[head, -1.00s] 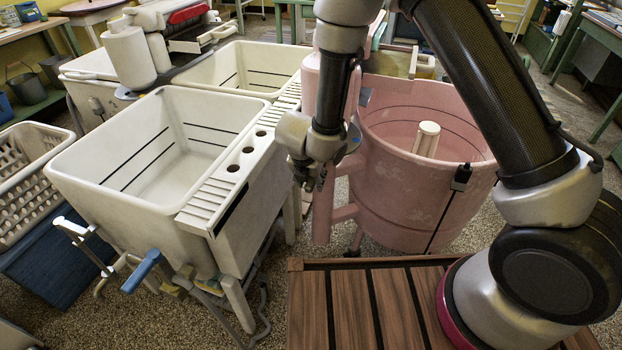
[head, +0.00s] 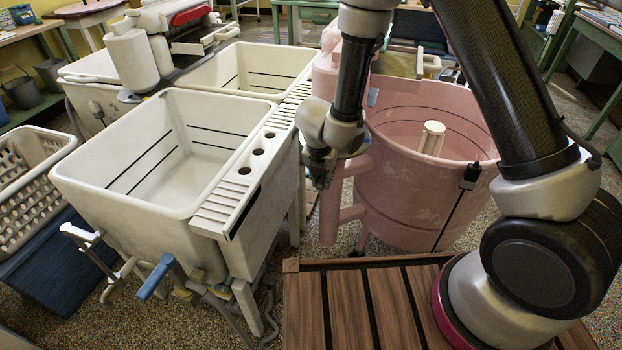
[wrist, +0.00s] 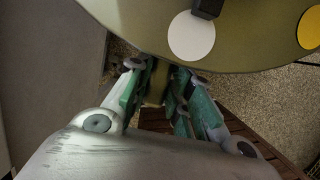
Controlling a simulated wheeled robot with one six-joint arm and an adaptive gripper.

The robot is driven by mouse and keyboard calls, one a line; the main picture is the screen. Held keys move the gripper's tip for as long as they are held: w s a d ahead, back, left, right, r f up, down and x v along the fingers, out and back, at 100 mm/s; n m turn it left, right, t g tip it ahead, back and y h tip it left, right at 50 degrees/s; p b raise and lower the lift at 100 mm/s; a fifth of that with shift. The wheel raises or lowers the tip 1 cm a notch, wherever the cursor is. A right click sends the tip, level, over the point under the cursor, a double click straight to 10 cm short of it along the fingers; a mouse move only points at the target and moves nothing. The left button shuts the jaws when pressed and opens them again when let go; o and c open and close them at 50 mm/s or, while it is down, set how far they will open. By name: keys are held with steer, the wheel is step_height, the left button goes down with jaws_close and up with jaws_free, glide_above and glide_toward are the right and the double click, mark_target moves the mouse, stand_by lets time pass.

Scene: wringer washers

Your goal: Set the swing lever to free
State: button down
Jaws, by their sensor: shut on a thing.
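In the wrist view my gripper (wrist: 155,92) has its green-padded fingers shut on a short olive-tan bar (wrist: 156,82), which looks like the swing lever. The bar runs up to the edge of an olive disc plate (wrist: 130,14) with a white dot (wrist: 191,36) and a yellow dot (wrist: 311,27). A dark block sits just above the white dot. In the head view my gripper (head: 320,178) points down at the left side of the pink washer (head: 420,200). The lever and plate are hard to make out there, hidden by my wrist.
White twin tubs (head: 180,215) with a ribbed ledge stand close to the left of my gripper. A blue-handled lever (head: 155,277) sticks out at their front. A white basket (head: 32,190) stands far left. A brown slatted deck (head: 345,305) lies in front.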

steer(key=c, duration=1.3)
jaws_free()
steer(key=shift+v, duration=6)
steer(key=shift+d, duration=0.1)
